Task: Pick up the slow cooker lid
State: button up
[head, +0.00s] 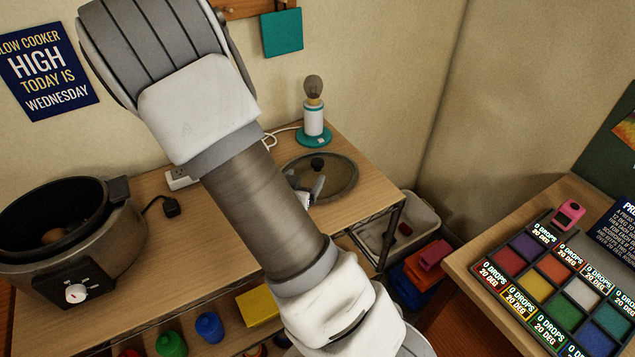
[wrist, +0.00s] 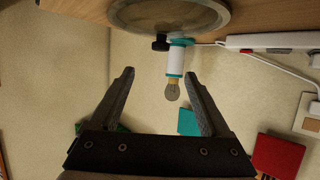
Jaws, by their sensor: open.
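The slow cooker lid (head: 338,178) is a round, dark glass disc with a pale rim and a black knob (head: 317,163). It lies flat, knob up, at the right end of the wooden table. In the wrist view the lid (wrist: 172,12) is at the top edge, with its knob (wrist: 160,43) just ahead of the fingertips. My gripper (wrist: 160,72) is open and empty, its fingers either side of the line to the knob. In the head view my gripper (head: 313,190) is partly hidden by my arm, at the lid's near side. The slow cooker (head: 105,255) stands lidless at left.
A bulb lamp on a teal base (head: 313,137) stands close behind the lid. A white power strip (head: 181,179) lies along the wall. Below right are a grey bin (head: 425,215) and colored crates. Another table (head: 480,250) is at right.

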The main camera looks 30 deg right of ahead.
aim_at(317, 162)
jog(key=b+x, duration=0.3)
jog(key=x, duration=0.2)
jog(key=shift+w+d+f, duration=0.15)
jog(key=shift+d+f, duration=0.1)
jog(key=shift+d, duration=0.05)
jog(key=shift+b+x, duration=0.3)
jog(key=shift+x, duration=2.45)
jog(key=shift+a+f, duration=0.15)
grip_shut()
